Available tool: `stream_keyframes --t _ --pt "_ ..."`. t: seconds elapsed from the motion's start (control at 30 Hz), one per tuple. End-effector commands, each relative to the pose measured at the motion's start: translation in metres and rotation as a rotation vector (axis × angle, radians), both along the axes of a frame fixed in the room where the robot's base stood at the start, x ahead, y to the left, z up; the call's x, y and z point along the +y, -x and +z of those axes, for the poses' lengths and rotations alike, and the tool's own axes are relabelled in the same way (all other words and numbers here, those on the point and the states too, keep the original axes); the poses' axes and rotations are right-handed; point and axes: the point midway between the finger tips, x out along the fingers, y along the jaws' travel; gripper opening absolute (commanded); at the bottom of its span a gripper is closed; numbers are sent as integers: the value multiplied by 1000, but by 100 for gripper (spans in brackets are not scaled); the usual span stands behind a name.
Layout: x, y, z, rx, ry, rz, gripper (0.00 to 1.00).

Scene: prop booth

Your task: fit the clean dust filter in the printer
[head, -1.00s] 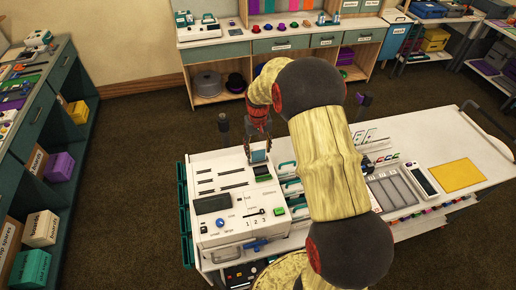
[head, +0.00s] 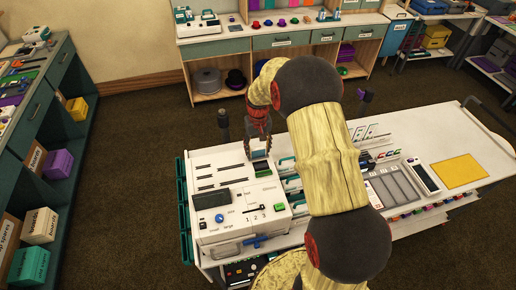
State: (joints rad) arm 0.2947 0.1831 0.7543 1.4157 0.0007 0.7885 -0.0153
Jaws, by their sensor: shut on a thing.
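The printer (head: 238,202) is a white machine with a dark display, a blue knob and several dark slots in its top. It stands at the left end of the white bench. My gripper (head: 259,151) points down over the printer's back right corner. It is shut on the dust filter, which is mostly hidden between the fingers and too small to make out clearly. Right below the fingertips is a dark opening with a green part (head: 261,168). I cannot tell whether the filter is inside the opening or just above it.
The white bench (head: 460,147) runs right, with grey trays (head: 390,188) and a yellow pad (head: 457,172) on it. My arm hides part of the bench. Dark shelves (head: 50,125) stand at left and a wooden cabinet (head: 280,45) at the back. Open carpet lies between.

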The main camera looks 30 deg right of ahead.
Motion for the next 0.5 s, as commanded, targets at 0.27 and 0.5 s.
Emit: stream_keyframes --t 0.27,0.5 --pt "0 0 -8 0 0 0 43" --pt "0 0 -8 0 0 0 43"
